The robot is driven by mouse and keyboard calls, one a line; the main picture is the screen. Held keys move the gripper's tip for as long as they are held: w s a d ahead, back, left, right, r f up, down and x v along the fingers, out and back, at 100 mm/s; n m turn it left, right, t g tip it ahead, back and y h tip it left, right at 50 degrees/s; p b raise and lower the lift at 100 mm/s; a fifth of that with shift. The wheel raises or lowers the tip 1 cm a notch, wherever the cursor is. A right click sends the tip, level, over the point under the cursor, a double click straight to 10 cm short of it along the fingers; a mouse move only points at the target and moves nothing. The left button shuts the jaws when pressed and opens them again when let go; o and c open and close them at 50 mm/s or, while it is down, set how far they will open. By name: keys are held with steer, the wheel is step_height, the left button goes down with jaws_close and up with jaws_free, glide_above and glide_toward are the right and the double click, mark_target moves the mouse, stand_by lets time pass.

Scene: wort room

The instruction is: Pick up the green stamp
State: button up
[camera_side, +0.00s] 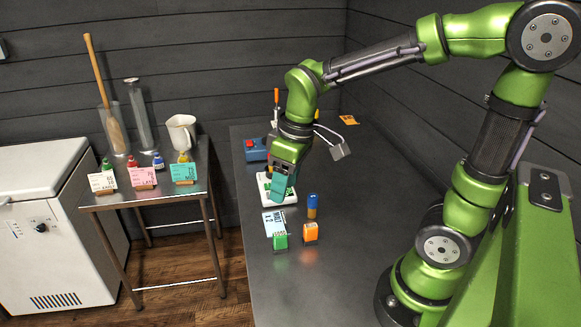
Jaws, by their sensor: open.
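A blue-and-orange cylinder (312,206) and the pale card (271,222) are behind. A blue box with a red button (256,149) is farther back. The side table (150,196) holds cards and small coloured-top items.

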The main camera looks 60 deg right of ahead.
mark_target(280, 233)
steer(key=f+n, duration=0.2)
steer(key=f, duration=0.2)
steer(key=w+f+n+g, duration=0.1)
steer(key=f+n, duration=0.1)
steer(key=f, duration=0.2)
steer(key=w+d+f+n+g, duration=0.1)
steer(key=f+n, duration=0.2)
steer(key=f, duration=0.1)
steer(key=shift+f+h, duration=0.3)
steer(key=shift+h, duration=0.1)
steer(key=shift+a+f, duration=0.15)
steer(key=shift+f, duration=2.5)
steer(key=shift+c, duration=0.4)
jaws_close()
